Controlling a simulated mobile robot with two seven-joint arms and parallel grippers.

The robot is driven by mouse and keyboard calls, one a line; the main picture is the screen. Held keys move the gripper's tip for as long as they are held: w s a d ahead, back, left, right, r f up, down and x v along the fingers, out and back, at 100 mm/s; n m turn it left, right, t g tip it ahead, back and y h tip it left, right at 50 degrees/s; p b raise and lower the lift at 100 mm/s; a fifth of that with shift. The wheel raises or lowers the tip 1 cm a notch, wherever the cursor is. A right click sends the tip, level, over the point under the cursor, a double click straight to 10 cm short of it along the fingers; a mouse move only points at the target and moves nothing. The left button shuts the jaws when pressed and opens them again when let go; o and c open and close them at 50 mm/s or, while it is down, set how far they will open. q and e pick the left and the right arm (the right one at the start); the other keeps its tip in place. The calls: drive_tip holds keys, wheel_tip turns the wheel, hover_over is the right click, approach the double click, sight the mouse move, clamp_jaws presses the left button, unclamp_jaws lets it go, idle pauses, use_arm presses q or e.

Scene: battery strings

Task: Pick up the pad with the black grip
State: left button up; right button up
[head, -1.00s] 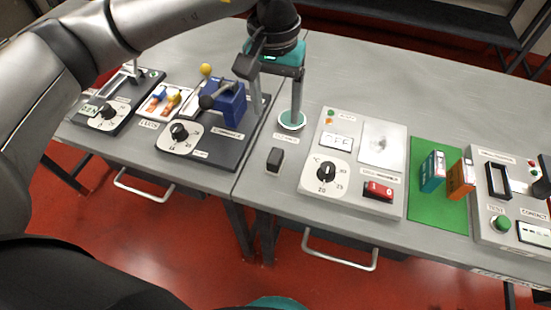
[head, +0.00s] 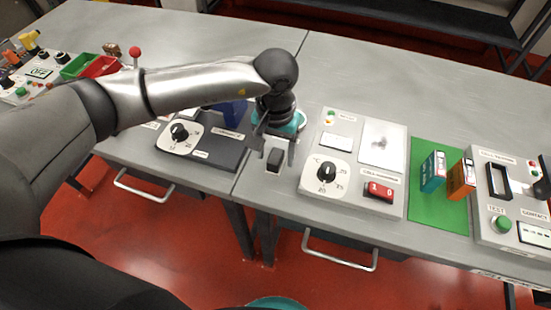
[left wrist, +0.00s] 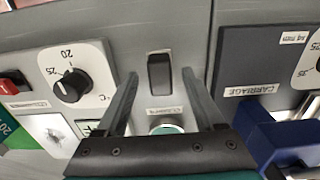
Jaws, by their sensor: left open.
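The pad with the black grip (head: 273,160) is a small dark upright block on a light base, standing on the grey table near its front edge. In the left wrist view the black grip (left wrist: 160,73) lies between my finger tips, with the pale pad (left wrist: 161,93) showing around it. My left gripper (head: 274,151) is open and points down over the pad, one finger on each side of the grip. The fingers look apart from the grip; their exact height is hard to tell. My right gripper is not in view.
A thermostat panel (head: 343,183) with a dial and red switch stands close on the right. The dark carriage base (head: 222,157) with a blue block is close on the left. A round teal-rimmed plate (left wrist: 166,129) is beside the pad. A green mat (head: 428,205) holds two boxes.

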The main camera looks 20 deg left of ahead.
use_arm(q)
drive_tip(key=shift+f, duration=0.7)
clamp_jaws()
